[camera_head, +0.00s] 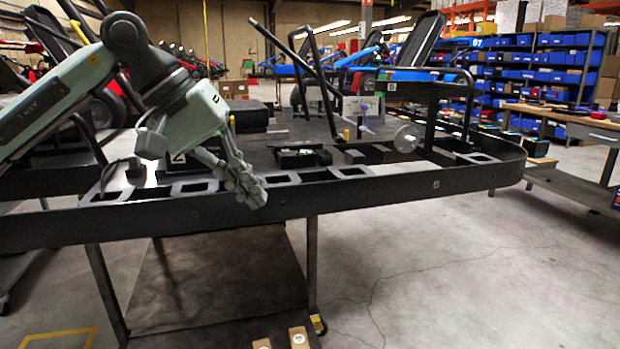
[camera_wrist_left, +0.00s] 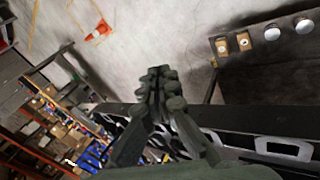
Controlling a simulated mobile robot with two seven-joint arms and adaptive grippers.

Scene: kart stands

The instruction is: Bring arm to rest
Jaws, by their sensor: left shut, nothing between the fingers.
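My left arm comes in from the left in the head view. Its gripper (camera_head: 252,192) is shut and empty, with the fingertips pointing down and to the right. It hangs in front of or over the near rail of the black kart frame (camera_head: 400,183); I cannot tell whether it touches. In the left wrist view the gripper (camera_wrist_left: 160,85) shows with its fingers together and nothing between them. The dark rail (camera_wrist_left: 240,118) runs behind the fingers there. My right gripper does not show in either view.
The kart frame rests on a stand with a lower shelf (camera_head: 215,275). Small cardboard boxes (camera_head: 299,338) are low at the front. A workbench (camera_head: 565,122) and shelves with blue bins (camera_head: 545,60) stand at the right. An orange cone (camera_wrist_left: 103,27) is on the floor. Floor at front right is clear.

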